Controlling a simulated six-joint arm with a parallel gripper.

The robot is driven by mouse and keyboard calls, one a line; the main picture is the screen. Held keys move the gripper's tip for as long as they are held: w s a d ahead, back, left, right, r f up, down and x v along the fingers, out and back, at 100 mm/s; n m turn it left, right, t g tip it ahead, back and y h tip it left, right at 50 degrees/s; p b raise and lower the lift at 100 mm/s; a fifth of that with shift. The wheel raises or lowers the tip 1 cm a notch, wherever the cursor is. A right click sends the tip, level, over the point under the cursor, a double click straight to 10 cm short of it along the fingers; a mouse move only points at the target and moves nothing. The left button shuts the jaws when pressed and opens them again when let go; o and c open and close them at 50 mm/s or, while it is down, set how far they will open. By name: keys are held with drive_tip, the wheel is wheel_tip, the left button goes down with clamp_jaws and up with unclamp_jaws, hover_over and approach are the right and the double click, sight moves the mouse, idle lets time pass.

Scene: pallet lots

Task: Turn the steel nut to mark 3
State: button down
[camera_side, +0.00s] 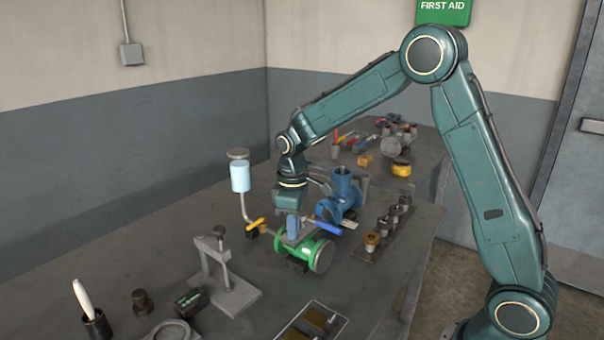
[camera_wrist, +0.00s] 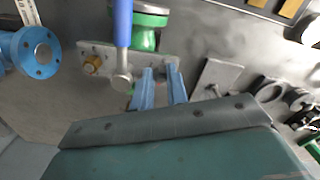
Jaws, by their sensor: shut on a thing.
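My gripper (camera_side: 293,228) reaches down over the green valve body (camera_side: 321,256) on the bench. In the wrist view its two blue fingers (camera_wrist: 161,73) stand a little apart on a grey plate (camera_wrist: 106,48). They are shut on what seems to be the steel nut, which is mostly hidden between them. A brass nut (camera_wrist: 92,64) sits at the plate's other end. A blue-handled tool (camera_wrist: 123,25) with a round steel head lies between; its handle also shows in the side view (camera_side: 328,228). I cannot make out the numbered marks.
A blue flanged fitting (camera_side: 343,190) stands close behind. A light-blue cylinder on a bent stem (camera_side: 240,178) rises at the left. A grey clamp stand (camera_side: 223,270) is in front. A strip with several cups (camera_side: 372,241) lies to the right. Bare bench shows at the left.

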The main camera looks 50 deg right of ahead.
drive_tip(key=shift+r+n, duration=0.1)
drive_tip(key=shift+n, duration=0.2)
drive_tip(key=c, duration=1.4)
unclamp_jaws()
drive_tip(key=shift+d, duration=0.1)
drive_tip(key=shift+m, duration=0.4)
